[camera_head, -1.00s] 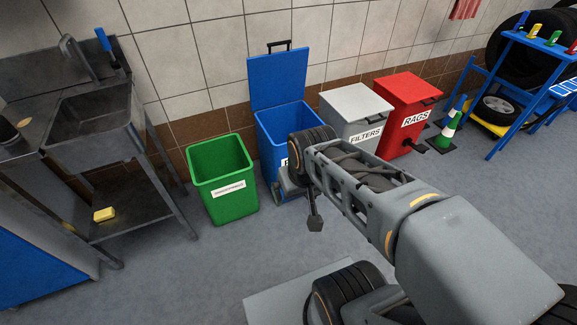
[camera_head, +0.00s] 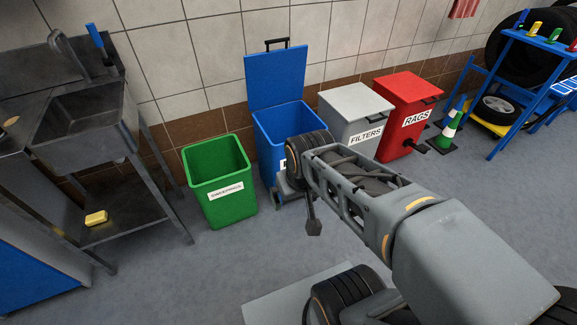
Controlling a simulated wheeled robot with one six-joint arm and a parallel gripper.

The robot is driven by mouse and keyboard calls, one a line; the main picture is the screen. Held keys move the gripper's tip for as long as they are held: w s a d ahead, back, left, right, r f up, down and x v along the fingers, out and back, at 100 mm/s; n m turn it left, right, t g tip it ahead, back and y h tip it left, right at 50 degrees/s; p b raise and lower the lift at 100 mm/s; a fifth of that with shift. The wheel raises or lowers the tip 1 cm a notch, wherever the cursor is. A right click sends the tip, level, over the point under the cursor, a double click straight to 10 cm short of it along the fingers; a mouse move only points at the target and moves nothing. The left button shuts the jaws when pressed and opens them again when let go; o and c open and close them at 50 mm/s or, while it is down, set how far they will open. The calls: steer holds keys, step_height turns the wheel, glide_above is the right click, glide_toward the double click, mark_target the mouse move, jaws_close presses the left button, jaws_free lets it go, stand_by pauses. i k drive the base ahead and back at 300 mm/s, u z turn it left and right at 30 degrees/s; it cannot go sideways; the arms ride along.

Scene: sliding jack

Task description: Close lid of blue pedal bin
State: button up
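The blue pedal bin (camera_head: 268,150) stands against the tiled wall between the green bin and the grey bin. Its lid (camera_head: 276,78) is open and stands upright, with a dark handle (camera_head: 277,43) at its top edge. My arm reaches from the lower right to the front of the blue bin and hides part of its front and label.
An open green bin (camera_head: 219,182) stands left of the blue bin. A closed grey FILTERS bin (camera_head: 355,117) and a closed red RAGS bin (camera_head: 408,114) stand to the right. A metal sink (camera_head: 85,115) is at the left. The floor (camera_head: 190,275) in front is clear.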

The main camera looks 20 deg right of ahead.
mark_target(273, 77)
steer(key=z, duration=0.05)
steer(key=i, duration=1.45)
steer(key=z, duration=0.6)
